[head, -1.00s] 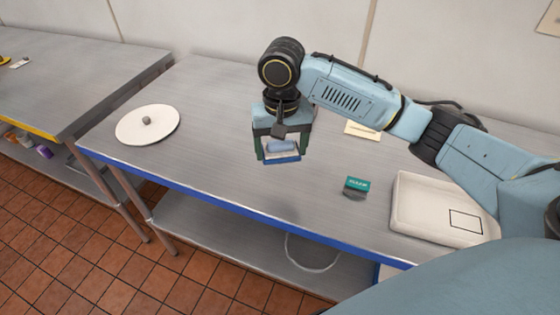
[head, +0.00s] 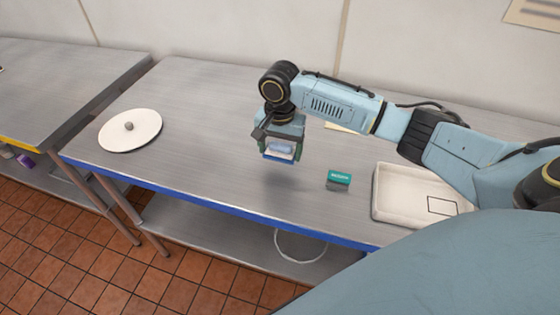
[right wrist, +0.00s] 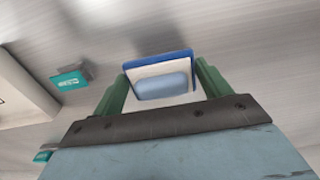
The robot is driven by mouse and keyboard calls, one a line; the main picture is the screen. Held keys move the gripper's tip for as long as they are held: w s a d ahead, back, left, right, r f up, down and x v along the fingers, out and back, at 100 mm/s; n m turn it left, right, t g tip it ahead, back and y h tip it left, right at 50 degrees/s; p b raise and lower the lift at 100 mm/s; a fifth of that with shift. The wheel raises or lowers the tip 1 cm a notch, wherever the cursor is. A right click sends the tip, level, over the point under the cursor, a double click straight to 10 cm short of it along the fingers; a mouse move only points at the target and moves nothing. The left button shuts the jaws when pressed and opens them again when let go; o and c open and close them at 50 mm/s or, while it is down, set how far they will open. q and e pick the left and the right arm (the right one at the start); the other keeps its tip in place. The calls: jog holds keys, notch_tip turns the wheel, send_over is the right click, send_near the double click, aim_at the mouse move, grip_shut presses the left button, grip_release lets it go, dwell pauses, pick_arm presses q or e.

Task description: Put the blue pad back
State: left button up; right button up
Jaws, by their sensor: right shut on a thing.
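The blue pad (head: 279,154) has a blue edge, a white body and a pale blue raised grip. My right gripper (head: 281,148) is shut on it and holds it above the middle of the steel table. In the right wrist view the pad (right wrist: 160,80) sits between the two green fingers. A white tray (head: 379,192) with a black rectangle outline stands on the table to the right of the gripper, with nothing seen inside the outline. My left gripper is not in view.
A small teal and grey block (head: 339,179) lies between the gripper and the tray. A round white lid with a grey knob (head: 130,131) lies at the table's left end. The steel table (head: 215,125) is clear between lid and gripper. A second table (head: 70,75) stands at left.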

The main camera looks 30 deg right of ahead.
aim_at(280, 153)
notch_tip(280, 153, down, 3)
jog(key=shift+r, duration=0.1)
jog(key=shift+f+p, duration=0.35)
jog(key=shift+p, duration=0.15)
jog(key=shift+f, duration=0.55)
jog(key=shift+f, duration=0.25)
jog(key=o, duration=1)
jog(key=shift+c, duration=0.2)
